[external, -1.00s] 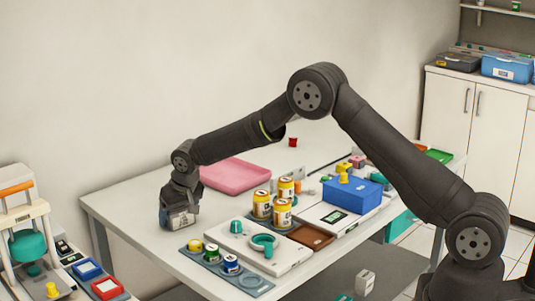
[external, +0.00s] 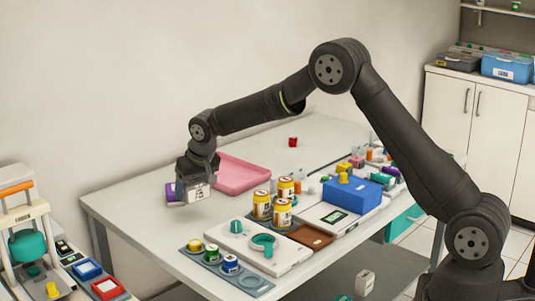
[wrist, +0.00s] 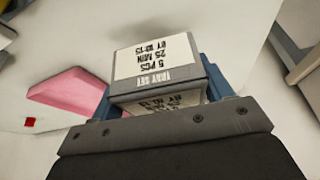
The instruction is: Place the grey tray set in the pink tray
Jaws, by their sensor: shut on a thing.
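My gripper (external: 196,180) is shut on the grey tray set (external: 198,192), a small box with a white printed label. In the wrist view the tray set (wrist: 168,84) sits between the jaws, and its label reads "TRAY SET". The box is held above the table, just left of the pink tray. The pink tray (external: 243,175) lies flat on the table near the wall side and looks empty; my gripper hides its left end. It also shows in the wrist view (wrist: 65,98) at the left. A purple item (external: 172,192) shows just left of the held box, partly hidden.
Yellow-labelled jars (external: 263,205), a white station with a teal ring (external: 262,246), small jars (external: 212,253) and a blue box (external: 352,195) stand to the front and right. The table's left part is clear.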

